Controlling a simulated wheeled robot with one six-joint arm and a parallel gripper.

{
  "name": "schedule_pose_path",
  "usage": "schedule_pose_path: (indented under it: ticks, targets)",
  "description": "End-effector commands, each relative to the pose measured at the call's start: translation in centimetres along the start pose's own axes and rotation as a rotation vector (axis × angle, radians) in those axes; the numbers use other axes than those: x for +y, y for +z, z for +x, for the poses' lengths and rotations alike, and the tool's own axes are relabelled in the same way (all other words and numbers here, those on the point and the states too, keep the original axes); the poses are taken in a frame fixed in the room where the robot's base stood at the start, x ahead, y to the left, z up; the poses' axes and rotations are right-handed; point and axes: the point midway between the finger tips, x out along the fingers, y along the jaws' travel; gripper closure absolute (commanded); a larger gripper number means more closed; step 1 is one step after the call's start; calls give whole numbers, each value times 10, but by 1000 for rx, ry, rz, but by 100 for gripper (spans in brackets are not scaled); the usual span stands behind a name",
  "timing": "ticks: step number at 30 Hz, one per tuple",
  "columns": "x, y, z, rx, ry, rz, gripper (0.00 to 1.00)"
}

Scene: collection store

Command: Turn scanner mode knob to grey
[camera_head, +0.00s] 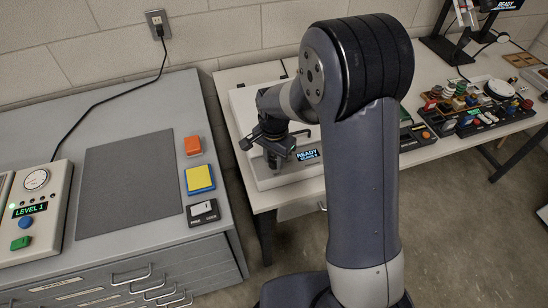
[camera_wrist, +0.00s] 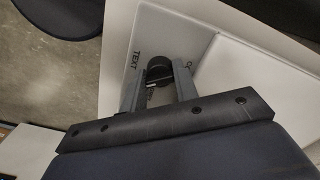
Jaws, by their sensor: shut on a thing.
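The scanner (camera_head: 262,178) is a pale flat box on the table behind my arm, with a small lit display (camera_head: 308,154) reading READY above a smaller line I cannot read surely. Its mode knob (camera_wrist: 158,67) is dark and round in the wrist view. My gripper (camera_head: 276,156) points down at the scanner's front left part. In the wrist view my gripper (camera_wrist: 159,78) is shut on the knob, one finger at each side. A TEXT label (camera_wrist: 134,61) shows left of the knob. Another label at right is mostly covered. The knob's pointer is not visible, and the head view hides the knob.
A grey cabinet at left bears a dark mat (camera_head: 130,183), orange (camera_head: 193,146) and yellow (camera_head: 200,178) blocks, a switch box (camera_head: 202,212) and a LEVEL 1 device (camera_head: 32,214). Trays of small items (camera_head: 480,108) stand at the right of the table.

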Motion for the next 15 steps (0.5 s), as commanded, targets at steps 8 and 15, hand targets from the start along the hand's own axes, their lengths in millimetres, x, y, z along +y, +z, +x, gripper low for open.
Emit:
schedule_pose_path:
  ticks: [8, 15]
  targets:
    - [0, 0, 0, 2, -1, -213, 94]
    - [0, 0, 0, 2, -1, -442, 94]
